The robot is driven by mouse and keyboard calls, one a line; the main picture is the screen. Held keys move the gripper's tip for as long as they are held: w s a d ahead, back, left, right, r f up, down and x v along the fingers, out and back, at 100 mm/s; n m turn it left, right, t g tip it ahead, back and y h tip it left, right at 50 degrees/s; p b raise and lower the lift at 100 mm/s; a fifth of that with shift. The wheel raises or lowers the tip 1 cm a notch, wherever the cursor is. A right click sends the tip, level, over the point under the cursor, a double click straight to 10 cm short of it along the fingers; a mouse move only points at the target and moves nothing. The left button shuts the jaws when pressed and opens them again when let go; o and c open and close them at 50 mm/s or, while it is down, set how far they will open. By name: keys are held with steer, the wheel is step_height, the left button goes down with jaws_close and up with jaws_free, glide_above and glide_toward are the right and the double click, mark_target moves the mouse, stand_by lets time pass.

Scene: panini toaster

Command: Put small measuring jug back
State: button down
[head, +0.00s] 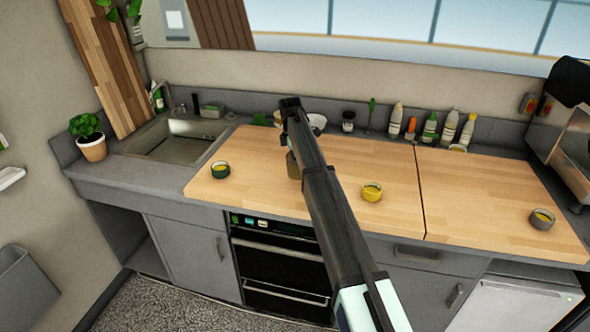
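My arm reaches up the middle of the head view, and its dark far end, where my gripper (290,104) seems to be, is over the back of the wooden worktop (255,150). The fingers cannot be made out. I cannot tell for sure which thing is the small measuring jug. Small round cups stand on the worktop: a dark green one (220,170) at left, a yellow one (372,191) right of my arm, and a grey one (543,218) at far right. An olive-brown thing (292,166) is partly hidden behind my arm.
A sink (178,142) is at left, beside a potted plant (89,138). A white bowl (317,121), dark jar (348,121) and several bottles (430,127) line the back. A metal appliance (566,150) stands at far right. The worktop between the cups is mostly clear.

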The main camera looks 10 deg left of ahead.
steer(key=shift+f+p, duration=0.65)
steer(key=shift+f, duration=1.5)
steer(key=shift+f, duration=0.1)
steer(key=c, duration=1.3)
jaws_free()
steer(key=r+b, duration=0.1)
steer(key=r, duration=0.3)
steer(key=r+b, duration=0.1)
steer(key=r, duration=0.3)
steer(key=a+r+b, duration=0.1)
steer(key=r, duration=0.3)
steer(key=shift+w+r, duration=0.1)
